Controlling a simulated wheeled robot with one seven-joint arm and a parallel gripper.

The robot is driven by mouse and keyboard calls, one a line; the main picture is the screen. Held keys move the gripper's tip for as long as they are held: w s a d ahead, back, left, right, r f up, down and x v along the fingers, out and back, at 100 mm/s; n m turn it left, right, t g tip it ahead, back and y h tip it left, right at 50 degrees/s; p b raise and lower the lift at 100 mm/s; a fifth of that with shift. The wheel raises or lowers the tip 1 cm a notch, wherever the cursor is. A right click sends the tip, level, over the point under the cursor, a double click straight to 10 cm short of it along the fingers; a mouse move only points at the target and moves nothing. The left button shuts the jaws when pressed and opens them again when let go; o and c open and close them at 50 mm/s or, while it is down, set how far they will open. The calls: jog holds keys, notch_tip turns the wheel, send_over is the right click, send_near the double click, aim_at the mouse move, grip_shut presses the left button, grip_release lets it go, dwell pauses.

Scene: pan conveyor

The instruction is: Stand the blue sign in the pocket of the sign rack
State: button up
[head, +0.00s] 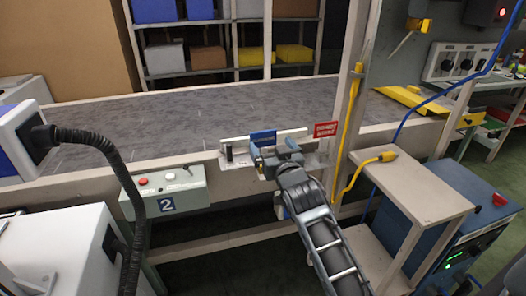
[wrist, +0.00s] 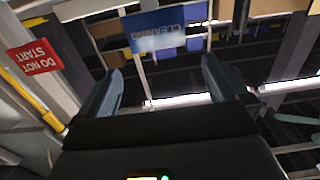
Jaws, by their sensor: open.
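The blue sign (head: 263,137) stands roughly upright at the sign rack on the conveyor's front edge. In the wrist view the sign (wrist: 167,28) shows upside-down lettering, just beyond my fingertips and centred between them. The pale sign rack (head: 236,143) has a long low back bar; its pocket is mostly hidden by my gripper, so I cannot tell how deep the sign sits. My gripper (head: 274,158) is open, right in front of the sign; in the wrist view its two fingers (wrist: 160,66) are wide apart with nothing between them.
A red "DO NOT START" sign (head: 326,129) stands right of the rack, near a pale post (head: 350,100). A control box (head: 165,192) with buttons is at the left. The grey conveyor belt (head: 190,115) behind is clear. A small bench (head: 420,185) stands at the right.

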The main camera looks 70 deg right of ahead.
aim_at(264, 132)
jog(key=p+x, duration=0.1)
jog(key=x, duration=0.6)
jog(key=shift+w+d+f, duration=0.1)
jog(key=shift+d+f, duration=0.05)
jog(key=shift+d, duration=0.2)
jog(key=c, duration=1.1)
